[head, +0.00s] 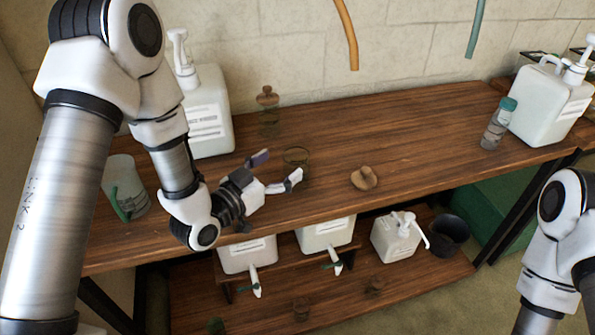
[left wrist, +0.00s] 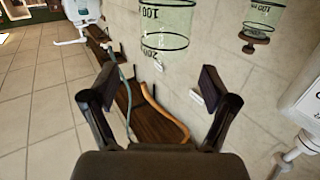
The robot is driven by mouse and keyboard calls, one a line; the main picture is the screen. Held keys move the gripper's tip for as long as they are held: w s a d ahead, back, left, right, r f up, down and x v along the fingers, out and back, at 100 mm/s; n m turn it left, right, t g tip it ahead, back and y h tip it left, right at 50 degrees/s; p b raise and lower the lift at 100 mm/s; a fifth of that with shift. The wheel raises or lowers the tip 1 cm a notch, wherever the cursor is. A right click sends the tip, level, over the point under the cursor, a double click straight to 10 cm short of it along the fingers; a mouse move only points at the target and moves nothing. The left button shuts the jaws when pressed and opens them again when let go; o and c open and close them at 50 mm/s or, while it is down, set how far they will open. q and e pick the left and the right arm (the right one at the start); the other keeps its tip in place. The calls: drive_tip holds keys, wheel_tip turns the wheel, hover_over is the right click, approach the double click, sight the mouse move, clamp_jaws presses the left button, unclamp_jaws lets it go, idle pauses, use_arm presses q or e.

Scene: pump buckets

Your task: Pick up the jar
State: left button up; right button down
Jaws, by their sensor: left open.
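My left gripper (head: 276,168) is open and empty above the tabletop. A clear, open-topped glass vessel with a dark rim (head: 297,156) is just beyond its fingertips; its outline is faint. Behind it stands a clear glass jar with a brown stopper (head: 267,112). In the left wrist view the picture is upside down: the fingers (left wrist: 156,90) are spread, the graduated open vessel (left wrist: 166,28) is ahead between them and apart from them, and the stoppered jar (left wrist: 262,22) is off to the right. My right gripper is outside the views.
A brown lid-like piece (head: 364,178) lies on the wooden table (head: 400,140). A white pump bucket (head: 208,120) and green-handled jug (head: 125,187) stand left. A teal-capped bottle (head: 498,123) and another pump bucket (head: 548,102) stand right. More buckets are below. Hoses hang behind.

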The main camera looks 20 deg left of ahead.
sight(288, 157)
use_arm(q)
drive_tip(key=p+x, duration=0.1)
drive_tip(key=x, duration=0.5)
drive_tip(key=shift+w+a, duration=0.15)
drive_tip(key=shift+w, duration=0.35)
drive_tip(key=shift+s, duration=0.1)
clamp_jaws()
